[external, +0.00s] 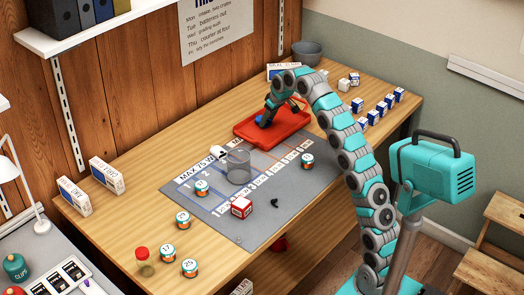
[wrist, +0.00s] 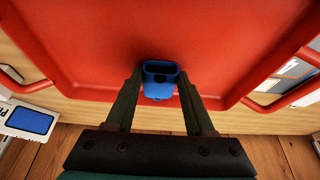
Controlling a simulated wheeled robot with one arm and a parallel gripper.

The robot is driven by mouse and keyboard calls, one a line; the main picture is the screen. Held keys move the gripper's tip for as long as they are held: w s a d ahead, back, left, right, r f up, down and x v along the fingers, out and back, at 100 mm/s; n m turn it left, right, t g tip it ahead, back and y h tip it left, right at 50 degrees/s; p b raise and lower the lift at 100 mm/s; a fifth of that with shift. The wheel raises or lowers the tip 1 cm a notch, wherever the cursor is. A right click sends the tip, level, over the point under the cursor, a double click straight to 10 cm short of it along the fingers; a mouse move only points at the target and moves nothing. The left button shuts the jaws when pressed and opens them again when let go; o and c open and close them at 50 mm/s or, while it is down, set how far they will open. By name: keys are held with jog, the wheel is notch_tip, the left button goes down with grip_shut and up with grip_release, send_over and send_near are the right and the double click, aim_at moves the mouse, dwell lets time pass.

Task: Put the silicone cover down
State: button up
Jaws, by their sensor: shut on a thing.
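The silicone cover (wrist: 160,92) is a small blue hollow sleeve between my two dark fingers in the wrist view. My gripper (wrist: 160,88) is shut on it, just over the red tray (wrist: 215,40). I cannot tell whether the cover touches the tray floor. In the external view my gripper (external: 268,119) reaches down into the red tray (external: 290,130), and a bit of blue shows at its tip. The rest of the cover is hidden there.
A grey mat (external: 225,225) with printed lanes lies in front of the tray. Small blue-and-white boxes line the table's right side. A grey bowl (external: 307,53) stands at the back.

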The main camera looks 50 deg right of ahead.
aim_at(274, 129)
jog(key=shift+f, duration=0.15)
jog(key=o, duration=1.3)
jog(key=shift+r, duration=0.2)
jog(key=v, duration=0.6)
jog(key=shift+r, duration=0.25)
jog(key=shift+s+r, duration=0.3)
jog(key=shift+r, duration=0.2)
jog(key=shift+c, duration=1)
